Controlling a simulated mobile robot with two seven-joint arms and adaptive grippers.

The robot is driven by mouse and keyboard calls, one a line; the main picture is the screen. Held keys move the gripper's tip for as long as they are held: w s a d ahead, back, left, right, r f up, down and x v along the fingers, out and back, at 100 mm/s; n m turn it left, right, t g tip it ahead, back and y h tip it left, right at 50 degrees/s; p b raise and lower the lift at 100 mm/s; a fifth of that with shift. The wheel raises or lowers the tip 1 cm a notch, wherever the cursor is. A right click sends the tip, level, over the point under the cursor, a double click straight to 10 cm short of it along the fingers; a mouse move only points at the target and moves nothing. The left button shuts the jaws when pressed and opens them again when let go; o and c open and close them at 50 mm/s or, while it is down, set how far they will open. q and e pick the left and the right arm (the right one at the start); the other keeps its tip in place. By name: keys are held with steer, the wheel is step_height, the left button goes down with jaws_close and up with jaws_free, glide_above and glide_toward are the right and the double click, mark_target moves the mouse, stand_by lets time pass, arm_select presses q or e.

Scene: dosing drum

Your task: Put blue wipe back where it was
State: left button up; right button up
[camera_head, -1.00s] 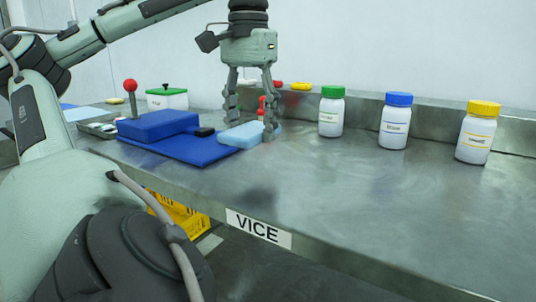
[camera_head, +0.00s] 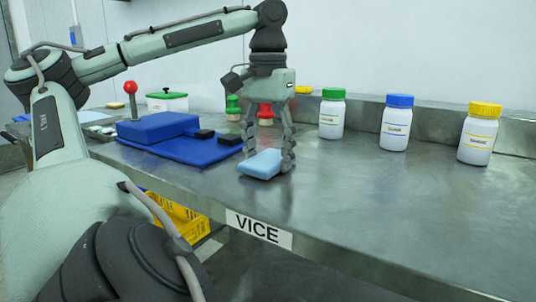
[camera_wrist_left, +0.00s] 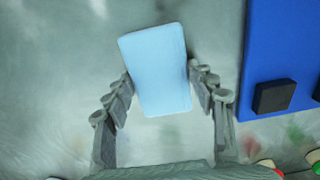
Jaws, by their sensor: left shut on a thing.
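The light blue wipe (camera_head: 261,164) is a flat, rounded block at the right of the blue mat, apart from it. My left gripper (camera_head: 269,160) points down with its fingers closed on the sides of the wipe. In the left wrist view the wipe (camera_wrist_left: 157,70) sits tilted slightly between the two fingertips (camera_wrist_left: 161,82), and most of it sticks out beyond them. Whether its underside touches the bench is hard to tell. My right gripper is in neither view.
A blue mat (camera_head: 178,148) with a blue block (camera_head: 158,126) lies to the left on the steel bench (camera_head: 345,185). Green-capped (camera_head: 331,115), blue-capped (camera_head: 396,124) and yellow-capped (camera_head: 478,135) bottles stand right. Red (camera_head: 265,112) and green (camera_head: 233,106) knobbed things stand behind the gripper. The front bench is clear.

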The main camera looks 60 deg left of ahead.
mark_target(268, 158)
arm_select(q)
steer(key=shift+f, duration=0.15)
steer(key=o, duration=1)
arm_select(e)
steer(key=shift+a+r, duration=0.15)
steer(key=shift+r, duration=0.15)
arm_select(q)
step_height(268, 158, up, 6)
steer(key=shift+r+p, duration=0.1)
steer(key=shift+p, duration=1.15)
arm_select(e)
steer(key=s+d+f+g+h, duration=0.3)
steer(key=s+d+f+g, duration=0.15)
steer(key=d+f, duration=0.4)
arm_select(q)
steer(key=shift+r+p, duration=1.15)
steer(key=shift+r, duration=1.95)
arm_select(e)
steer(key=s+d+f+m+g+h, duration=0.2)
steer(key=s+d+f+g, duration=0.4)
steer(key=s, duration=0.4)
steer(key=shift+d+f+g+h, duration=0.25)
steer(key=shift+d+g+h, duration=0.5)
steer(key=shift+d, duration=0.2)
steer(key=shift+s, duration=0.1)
